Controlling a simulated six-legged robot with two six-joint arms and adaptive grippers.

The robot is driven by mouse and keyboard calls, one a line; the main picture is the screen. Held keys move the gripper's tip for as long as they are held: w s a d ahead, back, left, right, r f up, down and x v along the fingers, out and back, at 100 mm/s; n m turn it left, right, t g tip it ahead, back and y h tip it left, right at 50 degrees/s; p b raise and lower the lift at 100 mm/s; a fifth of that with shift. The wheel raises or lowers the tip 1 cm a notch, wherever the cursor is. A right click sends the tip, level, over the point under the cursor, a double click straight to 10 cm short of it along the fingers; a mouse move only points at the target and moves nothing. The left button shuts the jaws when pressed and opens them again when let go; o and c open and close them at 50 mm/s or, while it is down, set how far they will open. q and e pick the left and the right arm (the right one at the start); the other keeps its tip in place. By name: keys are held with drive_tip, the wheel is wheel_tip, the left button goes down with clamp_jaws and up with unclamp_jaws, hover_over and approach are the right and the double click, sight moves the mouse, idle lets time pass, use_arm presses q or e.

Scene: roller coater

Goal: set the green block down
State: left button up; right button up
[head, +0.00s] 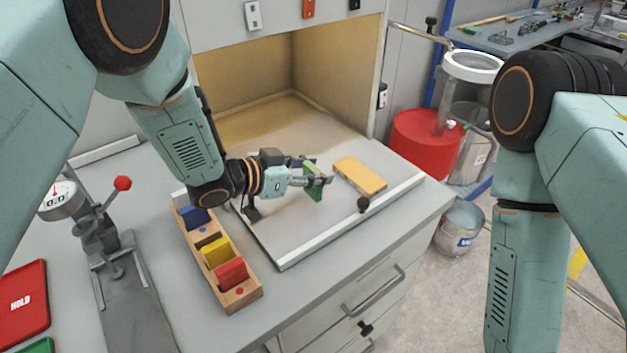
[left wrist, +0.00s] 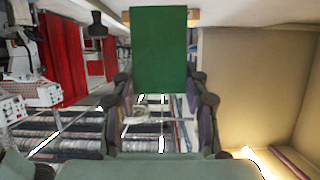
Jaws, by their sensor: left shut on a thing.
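My left gripper (head: 318,181) is shut on the green block (head: 310,190), over the pale board in front of the open cabinet. The green block also shows upright between the fingers in the left wrist view (left wrist: 160,50). In the head view the fingers hide part of it, and I cannot tell whether its lower edge touches the board. A flat yellow-orange block (head: 360,177) lies on the board just right of the gripper, apart from it. My right arm comes in at the right, but its gripper is out of view.
A wooden rack (head: 240,294) with blue, yellow and red blocks stands left of the board (head: 285,232). A dial press (head: 97,232) with a red knob stands further left. The board's front part is clear. The counter's right edge (head: 440,205) drops to the floor.

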sight(311, 196)
use_arm(q)
drive_tip(key=f, duration=0.2)
drive_tip(key=shift+s+a+f, duration=0.3)
drive_tip(key=shift+a+f, duration=0.05)
drive_tip(key=shift+w+d+f, duration=0.1)
drive_tip(key=shift+w+d, duration=0.2)
drive_tip(key=shift+f, duration=0.15)
drive_tip(key=o, duration=0.8)
drive_tip(key=shift+a, duration=0.1)
drive_tip(key=o, duration=0.3)
drive_tip(key=shift+s+a, duration=0.15)
drive_tip(key=shift+s, duration=0.05)
drive_tip(key=shift+o, duration=0.5)
drive_tip(key=shift+w+d, duration=0.15)
drive_tip(key=shift+d, duration=0.05)
drive_tip(key=v, duration=1.2)
